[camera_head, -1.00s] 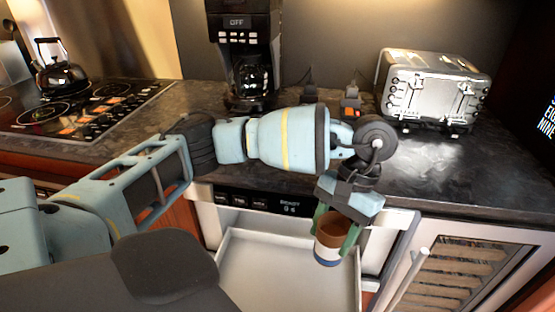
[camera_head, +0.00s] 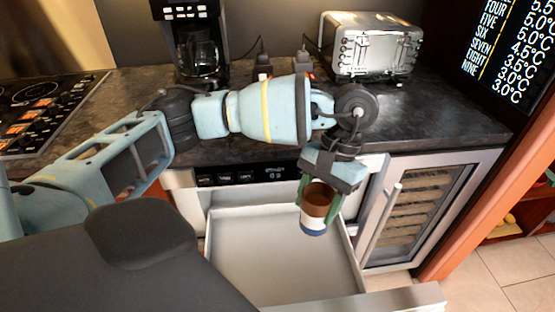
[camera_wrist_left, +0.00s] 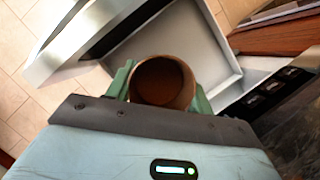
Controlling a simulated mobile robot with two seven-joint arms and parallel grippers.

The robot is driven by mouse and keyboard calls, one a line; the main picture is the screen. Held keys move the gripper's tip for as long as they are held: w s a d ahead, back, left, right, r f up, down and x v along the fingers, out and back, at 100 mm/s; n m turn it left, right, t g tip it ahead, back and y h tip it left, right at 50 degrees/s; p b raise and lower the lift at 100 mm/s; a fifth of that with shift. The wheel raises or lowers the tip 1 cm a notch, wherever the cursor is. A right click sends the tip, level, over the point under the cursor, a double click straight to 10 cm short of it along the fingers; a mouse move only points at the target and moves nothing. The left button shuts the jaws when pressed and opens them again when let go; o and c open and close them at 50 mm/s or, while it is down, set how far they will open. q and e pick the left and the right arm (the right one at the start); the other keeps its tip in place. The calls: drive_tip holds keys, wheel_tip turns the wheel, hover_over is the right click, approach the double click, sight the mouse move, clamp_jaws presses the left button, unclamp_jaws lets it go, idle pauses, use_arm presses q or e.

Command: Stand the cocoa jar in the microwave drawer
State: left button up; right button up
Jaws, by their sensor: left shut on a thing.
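The cocoa jar (camera_head: 316,209) is a small brown cup-like jar with a white and blue lower band. My left gripper (camera_head: 318,200) is shut on it, with green fingers on either side, and holds it roughly upright. In the head view the jar shows over the right part of the open microwave drawer (camera_head: 235,262), a pale, empty tray below the counter. In the left wrist view the jar's open brown top (camera_wrist_left: 162,82) sits between the fingers, with the drawer (camera_wrist_left: 205,40) beyond. The jar's height above the drawer floor is hard to tell. My right gripper is not in view.
The dark counter (camera_head: 430,115) runs above the drawer, with a toaster (camera_head: 370,48) and a coffee maker (camera_head: 197,45) on it. A wine cooler with a glass door and handle (camera_head: 385,215) stands right of the drawer.

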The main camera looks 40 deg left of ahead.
use_arm(q)
drive_tip(key=shift+s, duration=0.2)
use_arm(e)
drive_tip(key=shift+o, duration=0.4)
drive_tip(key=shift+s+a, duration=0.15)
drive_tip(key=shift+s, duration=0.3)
use_arm(q)
drive_tip(key=shift+f, duration=0.2)
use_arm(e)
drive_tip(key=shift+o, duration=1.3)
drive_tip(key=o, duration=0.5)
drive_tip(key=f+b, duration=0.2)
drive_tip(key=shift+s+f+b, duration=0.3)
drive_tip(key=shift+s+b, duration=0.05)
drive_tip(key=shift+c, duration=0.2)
use_arm(q)
drive_tip(key=s+a+f+n+t+h+b, duration=0.2)
drive_tip(key=f+n+t, duration=0.1)
drive_tip(key=f+n, duration=0.7)
drive_tip(key=s+a+f+n+t+h+b, duration=0.1)
drive_tip(key=s+f+n+t+h+b, duration=0.1)
drive_tip(key=f+n, duration=0.7)
drive_tip(key=n+t, duration=0.1)
drive_tip(key=n, duration=0.3)
drive_tip(key=shift+a+f, duration=0.4)
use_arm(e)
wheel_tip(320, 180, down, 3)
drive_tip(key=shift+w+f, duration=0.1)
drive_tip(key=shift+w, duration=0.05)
